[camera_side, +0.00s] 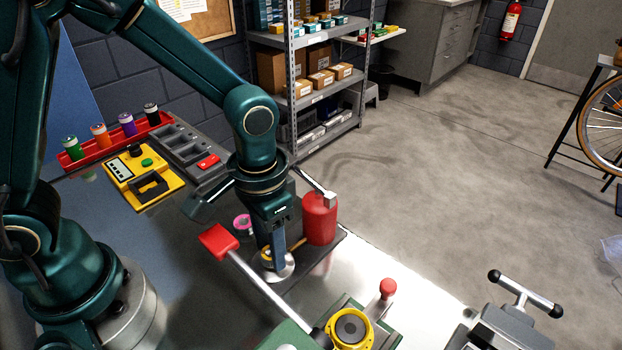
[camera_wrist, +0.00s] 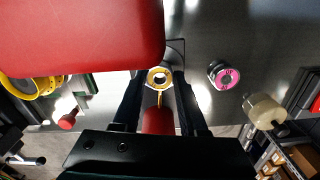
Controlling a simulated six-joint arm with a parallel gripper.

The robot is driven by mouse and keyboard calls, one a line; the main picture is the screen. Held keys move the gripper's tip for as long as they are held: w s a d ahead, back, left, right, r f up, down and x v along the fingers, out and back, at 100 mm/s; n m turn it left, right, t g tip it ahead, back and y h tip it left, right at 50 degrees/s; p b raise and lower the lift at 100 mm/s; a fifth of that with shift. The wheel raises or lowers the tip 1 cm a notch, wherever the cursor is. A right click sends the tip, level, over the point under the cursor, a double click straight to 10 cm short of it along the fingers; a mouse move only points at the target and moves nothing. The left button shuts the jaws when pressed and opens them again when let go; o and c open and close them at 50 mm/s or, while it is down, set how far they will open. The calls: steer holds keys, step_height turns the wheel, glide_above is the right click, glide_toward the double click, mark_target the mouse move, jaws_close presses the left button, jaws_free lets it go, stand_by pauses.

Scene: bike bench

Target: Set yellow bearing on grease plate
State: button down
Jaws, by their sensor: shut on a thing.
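The yellow bearing (camera_wrist: 158,76) is a small yellow ring with a pale inner race. It sits between the fingertips of my gripper (camera_wrist: 160,86) in the wrist view. In the side view a sliver of the bearing (camera_side: 265,255) shows beside my gripper (camera_side: 277,262), which points down close to the bench. A pale round disc (camera_side: 285,272), seemingly the grease plate, shows at the fingertips. The fingers hide part of it, and I cannot tell whether the bearing touches it.
A red-ended lever (camera_side: 218,241) passes close on the left and fills the upper left wrist view. A red can (camera_side: 320,219) stands right of my gripper. A pink bearing (camera_side: 242,222) lies behind. A yellow-ringed fixture (camera_side: 367,336) is in front.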

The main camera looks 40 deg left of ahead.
steer(key=shift+f, duration=0.6)
steer(key=c, duration=0.7)
jaws_free()
steer(key=shift+c, duration=0.2)
step_height(320, 180, up, 11)
stand_by(0.5)
steer(key=s+a+r+n+t, duration=0.2)
steer(key=s+a+r+t, duration=0.1)
steer(key=s+a+t, duration=0.2)
steer(key=shift+s+a+t, duration=0.3)
steer(key=shift+s+a, duration=0.5)
steer(key=shift+a, duration=0.45)
